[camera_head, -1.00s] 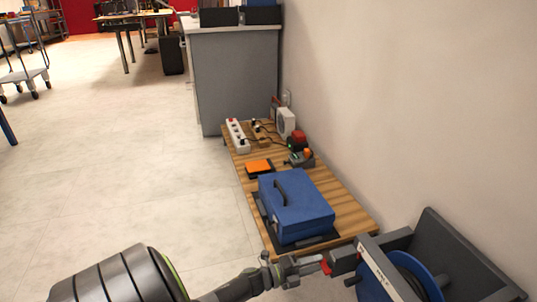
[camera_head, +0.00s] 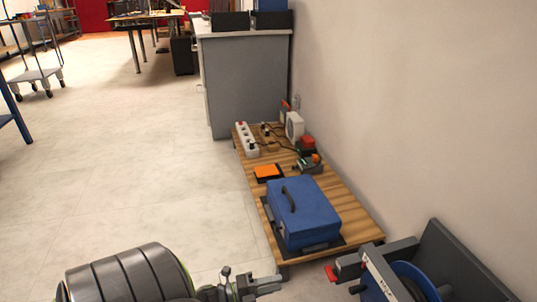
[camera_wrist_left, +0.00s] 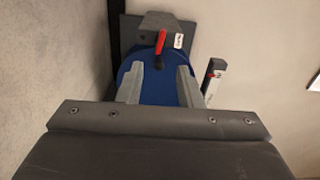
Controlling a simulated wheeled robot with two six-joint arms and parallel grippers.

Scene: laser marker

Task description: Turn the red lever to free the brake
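The red lever (camera_head: 331,273) shows at the left end of a grey block beside the blue reel (camera_head: 404,282), at the lower right of the head view. In the left wrist view the red lever (camera_wrist_left: 161,42) stands tilted in front of the grey block, near a small white label. My left gripper (camera_head: 280,283) is to the left of the lever, apart from it. In the left wrist view the fingers of my left gripper (camera_wrist_left: 160,70) are spread with nothing between them, and the lever shows beyond their tips. My right gripper is not in view.
A low wooden table (camera_head: 350,208) holds a blue case (camera_head: 303,215), an orange box (camera_head: 267,172) and a power strip (camera_head: 246,140). A dark panel (camera_head: 465,262) stands behind the reel near the wall.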

